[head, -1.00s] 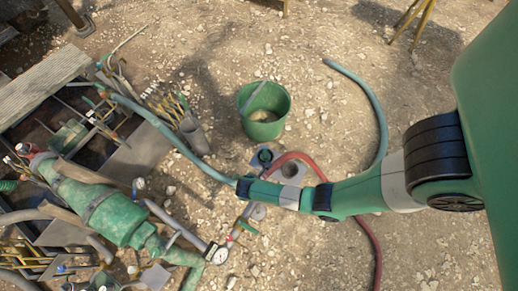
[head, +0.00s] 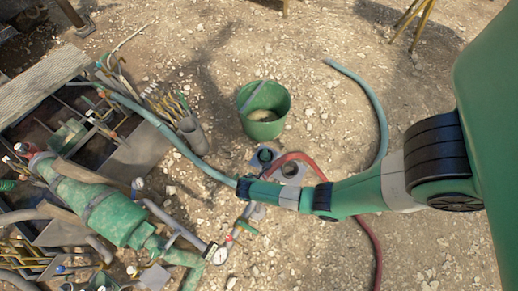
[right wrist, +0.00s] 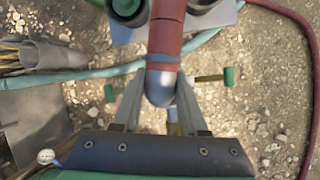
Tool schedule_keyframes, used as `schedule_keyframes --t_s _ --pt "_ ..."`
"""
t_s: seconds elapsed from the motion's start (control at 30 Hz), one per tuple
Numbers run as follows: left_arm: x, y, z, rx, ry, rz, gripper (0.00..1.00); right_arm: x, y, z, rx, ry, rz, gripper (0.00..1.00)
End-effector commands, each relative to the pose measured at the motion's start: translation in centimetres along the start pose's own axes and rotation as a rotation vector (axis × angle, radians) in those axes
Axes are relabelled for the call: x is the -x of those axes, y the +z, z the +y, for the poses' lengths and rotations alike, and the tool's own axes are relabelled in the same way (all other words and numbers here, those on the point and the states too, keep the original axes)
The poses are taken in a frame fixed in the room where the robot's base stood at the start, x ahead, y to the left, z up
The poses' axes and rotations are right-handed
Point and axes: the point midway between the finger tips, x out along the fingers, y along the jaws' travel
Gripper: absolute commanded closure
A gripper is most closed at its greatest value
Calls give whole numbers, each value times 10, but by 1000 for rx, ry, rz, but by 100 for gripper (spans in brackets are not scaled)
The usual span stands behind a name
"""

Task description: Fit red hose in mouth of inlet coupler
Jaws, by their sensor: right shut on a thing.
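The red hose (head: 305,160) arches out from behind my right arm and runs down the right side of the ground. In the right wrist view a red length (right wrist: 167,42) with a rounded grey end (right wrist: 160,85) lies between the fingers of my right gripper (right wrist: 160,98), which is shut on it. The gripper tip also shows in the head view (head: 243,188). Below it is a grey pipe with a red band and a green-handled valve (head: 246,227); this seems to be the inlet coupler. Its mouth is hidden, and I cannot tell whether the hose end touches it. My left gripper is not in view.
A grey plate with dark green sockets (head: 265,158) lies just behind the gripper. A green bucket (head: 265,112) stands farther back. A blue-green hose (head: 165,128) passes behind the gripper. Green pump machinery (head: 120,215) and a gauge (head: 220,256) fill the left. Gravel in front is mostly clear.

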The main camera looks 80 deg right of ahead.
Motion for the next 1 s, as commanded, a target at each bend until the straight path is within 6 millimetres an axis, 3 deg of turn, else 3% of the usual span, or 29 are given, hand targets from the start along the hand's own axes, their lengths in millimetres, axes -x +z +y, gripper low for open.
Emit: schedule_keyframes --t_s 0.97,1.0 --pt "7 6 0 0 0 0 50 -11 -4 -2 0 0 -1 100" --pt "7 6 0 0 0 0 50 -11 -4 -2 0 1 -1 56"
